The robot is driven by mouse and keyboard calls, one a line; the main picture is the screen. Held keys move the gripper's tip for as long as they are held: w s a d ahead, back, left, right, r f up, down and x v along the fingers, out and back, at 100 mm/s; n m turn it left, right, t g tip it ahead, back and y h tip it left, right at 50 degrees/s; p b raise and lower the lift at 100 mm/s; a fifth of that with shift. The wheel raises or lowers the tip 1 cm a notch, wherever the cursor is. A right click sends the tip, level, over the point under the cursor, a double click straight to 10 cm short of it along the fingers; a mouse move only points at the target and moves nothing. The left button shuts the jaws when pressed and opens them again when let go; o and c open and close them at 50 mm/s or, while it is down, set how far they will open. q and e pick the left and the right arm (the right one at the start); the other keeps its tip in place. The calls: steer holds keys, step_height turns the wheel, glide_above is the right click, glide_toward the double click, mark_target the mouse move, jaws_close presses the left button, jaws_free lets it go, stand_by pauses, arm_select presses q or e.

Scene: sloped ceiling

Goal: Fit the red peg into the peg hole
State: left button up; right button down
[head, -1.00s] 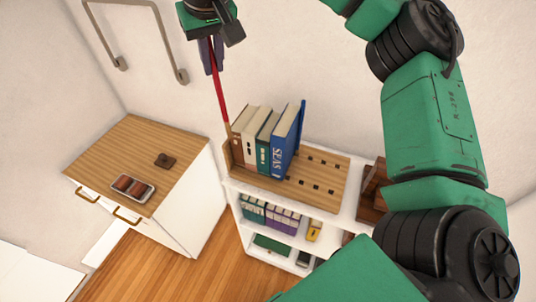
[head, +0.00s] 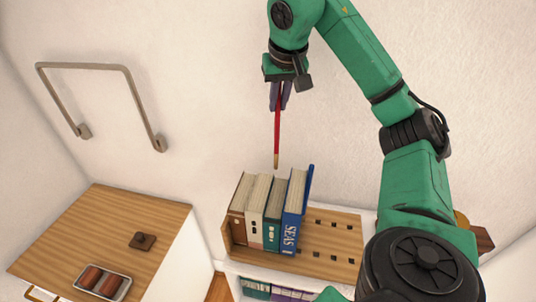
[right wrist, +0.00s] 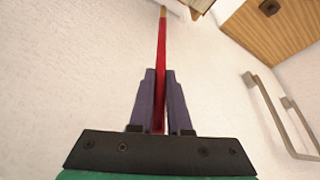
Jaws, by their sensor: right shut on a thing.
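The red peg (head: 277,130) has a tan tip and hangs nearly upright, tip down, from my right gripper (head: 280,100). Its tip is above the books and apart from them in the head view. In the right wrist view, the peg (right wrist: 161,45) runs out from between the purple fingers of my right gripper (right wrist: 160,78), which are shut on it. The wooden board (head: 345,232) on top of the shelf has several dark holes (head: 318,254) to the right of the books. I cannot tell which is the peg hole. My left gripper is not in view.
Several upright books (head: 269,212) stand on the board's left part. A metal wall rail (head: 97,66) is at upper left.

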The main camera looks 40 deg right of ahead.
steer(key=b, duration=0.4)
glide_above(277, 159)
steer(key=s, duration=0.1)
step_height(277, 159, down, 7)
steer(key=x, duration=0.5)
steer(key=shift+s+a+f, duration=0.2)
steer(key=shift+a+f, duration=0.05)
steer(key=shift+f, duration=0.3)
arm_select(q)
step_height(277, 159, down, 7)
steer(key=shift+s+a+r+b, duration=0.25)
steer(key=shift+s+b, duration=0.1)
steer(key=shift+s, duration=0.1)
arm_select(e)
step_height(277, 159, down, 4)
steer(key=shift+s+a+f, duration=0.1)
steer(key=shift+s+a, duration=0.05)
steer(key=c, duration=1.3)
jaws_free()
steer(key=shift+f, duration=0.15)
steer(key=o, duration=0.4)
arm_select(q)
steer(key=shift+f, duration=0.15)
arm_select(e)
steer(key=shift+o, duration=0.2)
